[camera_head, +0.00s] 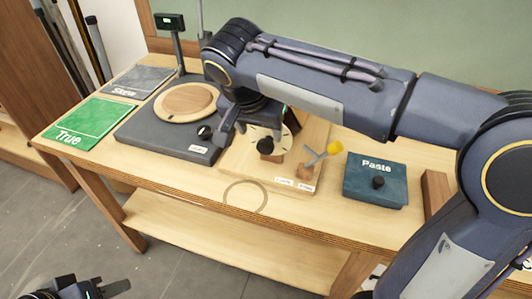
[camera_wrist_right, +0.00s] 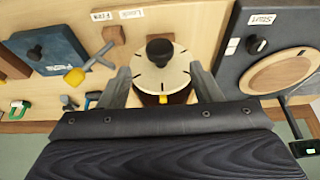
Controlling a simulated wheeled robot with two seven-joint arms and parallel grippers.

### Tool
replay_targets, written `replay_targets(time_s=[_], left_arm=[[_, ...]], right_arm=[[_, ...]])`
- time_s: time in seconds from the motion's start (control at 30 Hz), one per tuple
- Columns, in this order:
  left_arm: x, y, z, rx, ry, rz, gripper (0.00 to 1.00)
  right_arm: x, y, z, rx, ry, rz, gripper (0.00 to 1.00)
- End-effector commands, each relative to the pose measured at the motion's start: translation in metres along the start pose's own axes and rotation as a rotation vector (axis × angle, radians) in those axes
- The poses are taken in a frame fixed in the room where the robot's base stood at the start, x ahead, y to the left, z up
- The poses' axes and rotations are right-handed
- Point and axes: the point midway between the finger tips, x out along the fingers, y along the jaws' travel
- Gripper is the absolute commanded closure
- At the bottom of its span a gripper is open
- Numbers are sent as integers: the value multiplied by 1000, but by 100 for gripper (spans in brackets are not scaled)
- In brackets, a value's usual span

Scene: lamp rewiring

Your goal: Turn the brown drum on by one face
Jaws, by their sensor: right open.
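A cream dial plate (camera_wrist_right: 162,68) with black tick marks and a black knob (camera_wrist_right: 160,52) stands on the wooden board. Brown (camera_wrist_right: 150,98) shows just behind the dial's edge, probably the drum, mostly hidden, with a small yellow spot on it. My right gripper (camera_wrist_right: 160,82) is open, one finger on each side of the dial and drum; I cannot tell whether they touch. In the head view the right gripper (camera_head: 247,128) reaches down over the dial (camera_head: 268,138) and hides much of it. My left gripper (camera_head: 98,289) is at the bottom left, away from the table.
A yellow-tipped grey lever (camera_head: 322,153) stands right of the dial. Further right is the teal "Paste" box (camera_head: 361,190). Left are a dark base with a round wooden plate (camera_head: 186,102), a green "True" mat (camera_head: 85,124) and a grey "Skew" mat (camera_head: 139,82). A ring (camera_head: 245,184) lies at the front edge.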

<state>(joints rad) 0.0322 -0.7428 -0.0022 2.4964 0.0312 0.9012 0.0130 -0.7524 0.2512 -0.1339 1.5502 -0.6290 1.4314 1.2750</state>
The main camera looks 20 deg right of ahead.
Motion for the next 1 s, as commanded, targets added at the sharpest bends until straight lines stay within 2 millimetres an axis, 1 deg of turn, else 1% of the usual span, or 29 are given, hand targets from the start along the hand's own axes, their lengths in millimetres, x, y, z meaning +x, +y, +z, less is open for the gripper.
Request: replay_targets(time_s=[0.3, 0.4, 0.5, 0.6, 0.83, 1.0], left_arm=[[3, -1, 2, 0, 0, 0, 64], [4, -2, 2, 0, 0, 0, 64], [4, -2, 2, 0, 0, 0, 64], [4, -2, 2, 0, 0, 0, 64], [4, -2, 2, 0, 0, 0, 64], [4, -2, 2, 0, 0, 0, 64]], right_arm=[[49, 1, 1, 0, -4, 4, 42], [62, 1, 1, 0, -4, 3, 42], [70, 1, 0, 1, -4, 1, 42], [73, 1, 0, 1, -3, -1, 42], [74, 1, 0, 0, -3, -1, 42], [74, 1, 0, 0, -3, -1, 64]])
